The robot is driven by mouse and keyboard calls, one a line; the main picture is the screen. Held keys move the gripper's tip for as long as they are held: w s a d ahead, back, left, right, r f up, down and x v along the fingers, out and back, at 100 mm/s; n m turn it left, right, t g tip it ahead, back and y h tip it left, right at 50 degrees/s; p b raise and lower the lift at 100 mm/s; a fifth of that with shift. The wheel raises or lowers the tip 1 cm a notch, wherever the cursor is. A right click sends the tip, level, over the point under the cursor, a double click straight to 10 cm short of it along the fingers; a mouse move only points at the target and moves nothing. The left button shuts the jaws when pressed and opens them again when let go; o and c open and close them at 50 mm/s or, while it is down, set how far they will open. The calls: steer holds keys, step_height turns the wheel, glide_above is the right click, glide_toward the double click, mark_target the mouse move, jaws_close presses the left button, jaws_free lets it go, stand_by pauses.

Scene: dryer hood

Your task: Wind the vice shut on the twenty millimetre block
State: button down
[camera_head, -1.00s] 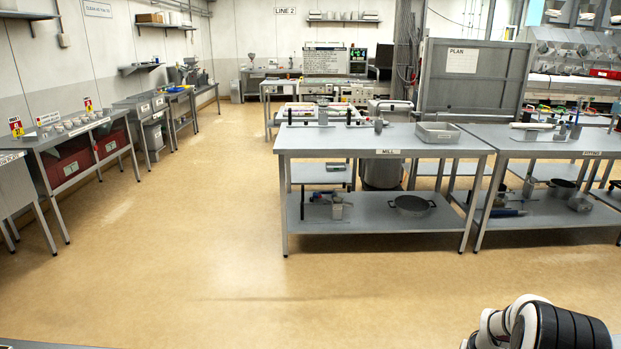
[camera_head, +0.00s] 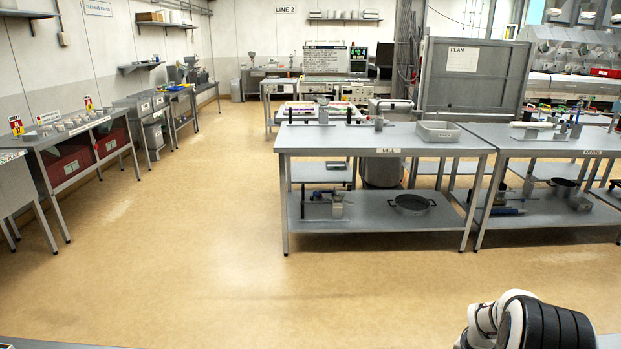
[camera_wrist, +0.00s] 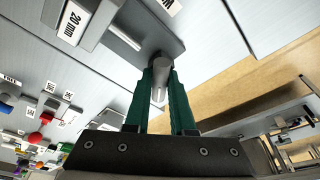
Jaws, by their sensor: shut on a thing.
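In the wrist view my gripper (camera_wrist: 161,88) has two green fingers shut on a grey round handle (camera_wrist: 161,66) that stands at the end of a flat grey arm (camera_wrist: 150,22). A grey metal body, which looks like the vice, fills the upper left. A short pale rod (camera_wrist: 124,38) sticks out between the label and the handle. I cannot tell the block from the jaws, or whether they touch, as the top edge cuts them off.
The grey bench top (camera_wrist: 75,70) lies under the gripper, its edge running to the right, with tan floor (camera_wrist: 225,85) beyond. Several small coloured things and labels lie at lower left. In the head view, a bench (camera_head: 330,145) stands ahead across open floor (camera_head: 180,220).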

steer(key=shift+f+m+g+h, duration=0.1)
steer(key=shift+m+g+h, duration=0.35)
steer(key=shift+m, duration=2.25)
steer(key=shift+n+y, duration=0.25)
steer(key=shift+n, duration=0.45)
steer(key=c, duration=0.7)
jaws_free()
steer(key=shift+o, duration=0.2)
